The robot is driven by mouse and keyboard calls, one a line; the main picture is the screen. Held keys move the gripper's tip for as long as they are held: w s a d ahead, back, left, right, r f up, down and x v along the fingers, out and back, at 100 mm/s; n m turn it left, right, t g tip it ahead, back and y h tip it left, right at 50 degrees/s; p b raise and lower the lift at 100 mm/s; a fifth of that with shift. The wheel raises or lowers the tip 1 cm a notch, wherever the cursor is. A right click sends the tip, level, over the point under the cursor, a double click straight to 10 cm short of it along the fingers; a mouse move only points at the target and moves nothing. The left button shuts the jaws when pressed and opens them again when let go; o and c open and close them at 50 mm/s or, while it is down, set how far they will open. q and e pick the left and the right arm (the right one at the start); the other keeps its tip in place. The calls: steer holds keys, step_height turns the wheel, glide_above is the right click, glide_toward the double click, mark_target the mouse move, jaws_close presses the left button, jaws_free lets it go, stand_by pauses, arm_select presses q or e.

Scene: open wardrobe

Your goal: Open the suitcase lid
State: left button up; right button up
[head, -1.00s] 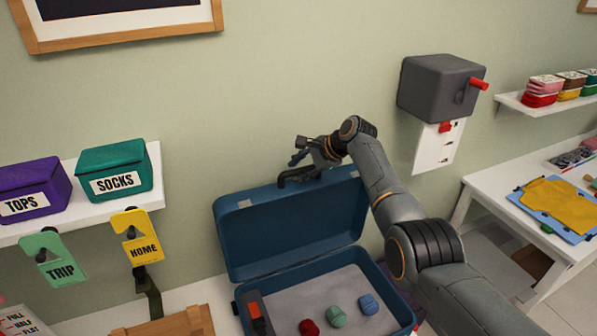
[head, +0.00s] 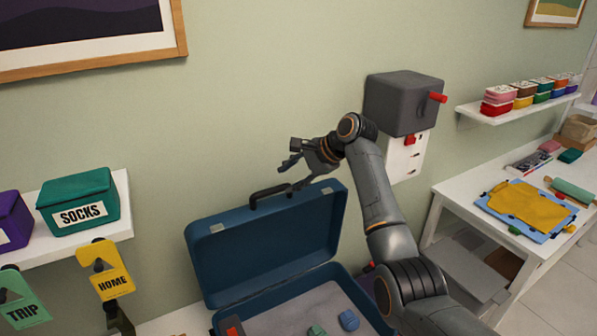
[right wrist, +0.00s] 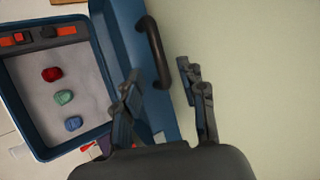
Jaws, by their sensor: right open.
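The blue suitcase (head: 262,252) stands with its lid (head: 270,245) raised and leaning back near the wall. A dark handle (head: 270,195) is on the lid's upper edge; it also shows in the right wrist view (right wrist: 153,52). The base has a grey interior (right wrist: 45,85) holding a red, a green and a blue rolled item. My right gripper (head: 287,164) is open and empty, just above the lid's top edge beside the handle. In the right wrist view its fingers (right wrist: 160,88) are spread apart, with the lid's edge behind the left finger. My left gripper is not in view.
A shelf at left holds the SOCKS box (head: 80,203), with TRIP and HOME tags hanging below. A grey wall box (head: 403,103) with a red lever is behind my right arm. A white table (head: 470,205) with folded yellow cloth stands at right.

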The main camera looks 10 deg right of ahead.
steer(key=shift+v, duration=1.5)
